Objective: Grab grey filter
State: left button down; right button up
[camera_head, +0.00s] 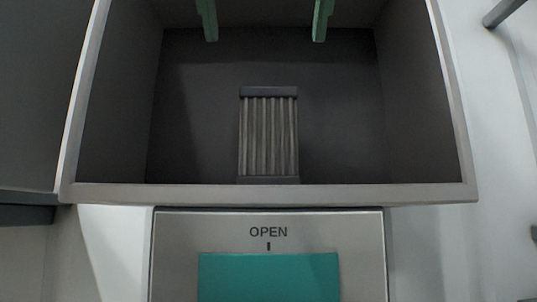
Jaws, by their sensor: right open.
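The grey filter (268,136) lies inside a dark open box (268,195), near the middle of the picture. It has pale upright ribs and a darker grey bar at its top and bottom ends. My right gripper (265,38) shows at the top edge as two green fingers, spread wider than the filter. The fingers are open and empty, with their tips above the filter in the picture and apart from it. The rest of this gripper is out of frame. My left gripper is not in view.
The box has raised grey walls on the left, right and front around the filter. Its floor is clear on both sides of the filter. Below the front rim is a metal panel (220,226) marked OPEN, with a teal plate (268,278).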

aim_at(267, 87)
jog(key=x, duration=0.3)
jog(key=shift+d+f, duration=0.1)
jog(key=shift+f, duration=0.1)
jog(key=x, duration=0.4)
jog(key=shift+w, duration=0.2)
jog(key=p+x, duration=0.1)
jog(key=x, duration=0.4)
jog(key=shift+w+d+r+p, duration=0.1)
jog(key=shift+r+p, duration=0.1)
jog(key=shift+p, duration=0.15)
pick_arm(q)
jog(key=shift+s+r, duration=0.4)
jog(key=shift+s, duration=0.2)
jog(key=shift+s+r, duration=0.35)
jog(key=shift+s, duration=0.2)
pick_arm(e)
jog(key=shift+c, duration=1.3)
jog(key=c, duration=0.9)
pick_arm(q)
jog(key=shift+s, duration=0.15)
pick_arm(e)
jog(key=shift+r, duration=0.2)
